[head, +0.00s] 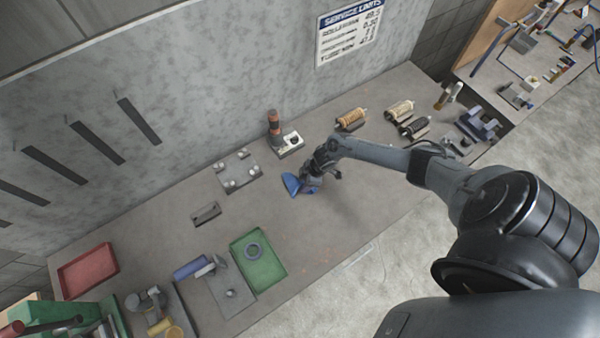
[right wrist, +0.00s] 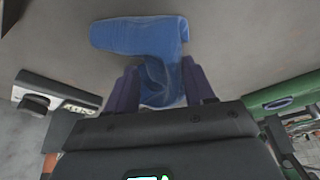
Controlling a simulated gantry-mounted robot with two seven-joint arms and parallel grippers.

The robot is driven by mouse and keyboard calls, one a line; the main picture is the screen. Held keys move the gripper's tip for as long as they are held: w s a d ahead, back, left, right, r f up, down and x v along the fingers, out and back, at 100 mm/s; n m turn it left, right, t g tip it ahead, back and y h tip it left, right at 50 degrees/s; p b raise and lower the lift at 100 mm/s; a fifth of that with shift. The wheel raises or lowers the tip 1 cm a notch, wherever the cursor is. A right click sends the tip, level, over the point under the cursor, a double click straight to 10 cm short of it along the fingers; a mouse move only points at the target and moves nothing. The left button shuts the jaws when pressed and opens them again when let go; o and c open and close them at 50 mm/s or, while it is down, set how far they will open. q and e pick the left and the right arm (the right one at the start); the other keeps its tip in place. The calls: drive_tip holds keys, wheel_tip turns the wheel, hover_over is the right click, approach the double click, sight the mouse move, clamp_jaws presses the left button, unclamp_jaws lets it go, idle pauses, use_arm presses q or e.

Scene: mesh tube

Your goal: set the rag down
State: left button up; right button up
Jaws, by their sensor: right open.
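The blue rag (head: 291,184) lies crumpled at my right gripper, over the middle of the grey workbench (head: 345,205). In the right wrist view the rag (right wrist: 140,36) spreads out beyond the fingertips, and a fold of it runs back between the two fingers. My right gripper (head: 310,181) is low over the bench, and it also shows in the right wrist view (right wrist: 160,82). Its jaws are open, with a finger on each side of the fold. The rag appears to rest on the bench, but its underside is hidden. My left gripper is out of view.
A green tray (head: 272,272) with a ring stands to the lower left, and a red tray (head: 88,268) at far left. A grey plate (head: 238,172) and a white-topped block (head: 290,145) lie behind the rag. Several spools stand to the right. Bench in front is clear.

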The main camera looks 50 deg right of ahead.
drive_tip(key=shift+s+a+r+p, duration=0.2)
drive_tip(key=shift+r+p, duration=0.4)
drive_tip(key=shift+r, duration=0.05)
drive_tip(key=shift+s+a+r+p, duration=0.15)
drive_tip(key=shift+s+r+p, duration=0.05)
drive_tip(key=shift+r+p, duration=0.4)
wheel_tip(320, 180, up, 7)
drive_tip(key=s+a, duration=0.1)
drive_tip(key=s, duration=0.1)
drive_tip(key=shift+a+f, duration=0.2)
drive_tip(key=shift+a, duration=0.2)
drive_tip(key=c, duration=0.3)
drive_tip(key=shift+w, duration=0.2)
drive_tip(key=shift+c, duration=1.3)
drive_tip(key=w, duration=0.1)
drive_tip(key=w+d, duration=0.1)
drive_tip(key=w, duration=0.1)
drive_tip(key=shift+w+d+f, duration=0.2)
drive_tip(key=shift+w+f, duration=0.15)
drive_tip(key=shift+w, duration=0.05)
clamp_jaws()
drive_tip(key=shift+f, duration=1.45)
drive_tip(key=shift+f, duration=0.1)
